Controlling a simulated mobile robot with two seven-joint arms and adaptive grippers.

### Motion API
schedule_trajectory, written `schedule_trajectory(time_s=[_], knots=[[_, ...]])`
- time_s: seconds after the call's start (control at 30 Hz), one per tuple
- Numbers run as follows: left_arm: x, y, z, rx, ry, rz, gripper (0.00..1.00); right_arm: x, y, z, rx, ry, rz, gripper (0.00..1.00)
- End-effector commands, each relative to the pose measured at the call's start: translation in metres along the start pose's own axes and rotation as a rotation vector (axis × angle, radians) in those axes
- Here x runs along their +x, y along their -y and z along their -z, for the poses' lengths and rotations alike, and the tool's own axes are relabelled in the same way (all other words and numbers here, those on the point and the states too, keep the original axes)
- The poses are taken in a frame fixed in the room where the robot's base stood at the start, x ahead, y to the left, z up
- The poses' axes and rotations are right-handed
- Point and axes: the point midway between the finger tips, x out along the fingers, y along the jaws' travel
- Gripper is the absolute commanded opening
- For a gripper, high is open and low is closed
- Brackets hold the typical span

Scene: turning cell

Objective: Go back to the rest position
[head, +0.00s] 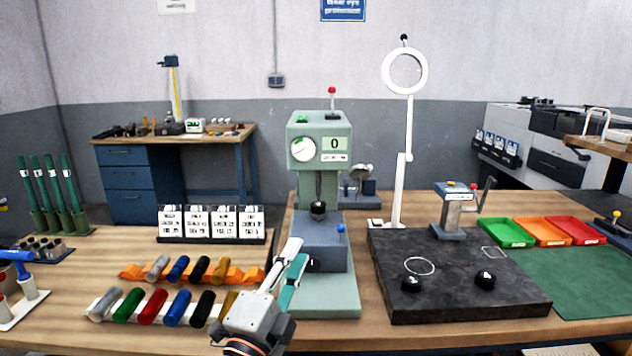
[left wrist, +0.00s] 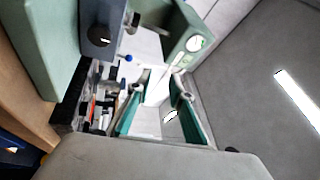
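My left gripper (head: 290,262) is in front of the green press-like machine (head: 322,290), by its lower left side. In the left wrist view the two teal-padded fingers of my left gripper (left wrist: 160,88) stand apart with nothing held between them. The same machine (left wrist: 45,45) fills the upper left of that view. My right gripper is not in view; only a pale shape shows at the bottom edge of the head view, right of the middle.
Coloured cylinders (head: 151,306) lie in a rack left of my left gripper, with an orange rack (head: 137,272) behind. A dark plate (head: 460,285) with black knobs lies right of the machine. Green, orange and red trays (head: 541,231) stand farther right. A ring lamp (head: 409,140) rises behind.

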Motion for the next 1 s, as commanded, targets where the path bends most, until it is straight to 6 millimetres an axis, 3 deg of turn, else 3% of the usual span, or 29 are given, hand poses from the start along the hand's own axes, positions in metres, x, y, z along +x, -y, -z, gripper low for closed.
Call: schedule_trajectory(time_s=[0.03, 0.2, 0.37, 0.5, 0.7, 1.0], knots=[[-0.017, -0.019, -0.026, -0.051, 0.078, -0.058, 0.21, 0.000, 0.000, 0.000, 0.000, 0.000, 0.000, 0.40], [-0.083, -0.076, -0.105, -0.197, 0.337, -0.235, 0.21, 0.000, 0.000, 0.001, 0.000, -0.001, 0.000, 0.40], [-0.165, -0.122, -0.164, -0.302, 0.576, -0.391, 0.21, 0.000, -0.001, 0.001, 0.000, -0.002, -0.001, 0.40], [-0.243, -0.150, -0.201, -0.365, 0.771, -0.511, 0.21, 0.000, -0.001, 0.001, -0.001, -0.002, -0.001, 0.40], [-0.326, -0.167, -0.228, -0.405, 0.959, -0.621, 0.21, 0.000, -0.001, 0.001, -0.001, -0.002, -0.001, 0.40], [-0.413, -0.171, -0.245, -0.422, 1.150, -0.728, 0.21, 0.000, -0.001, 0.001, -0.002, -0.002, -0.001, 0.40]])
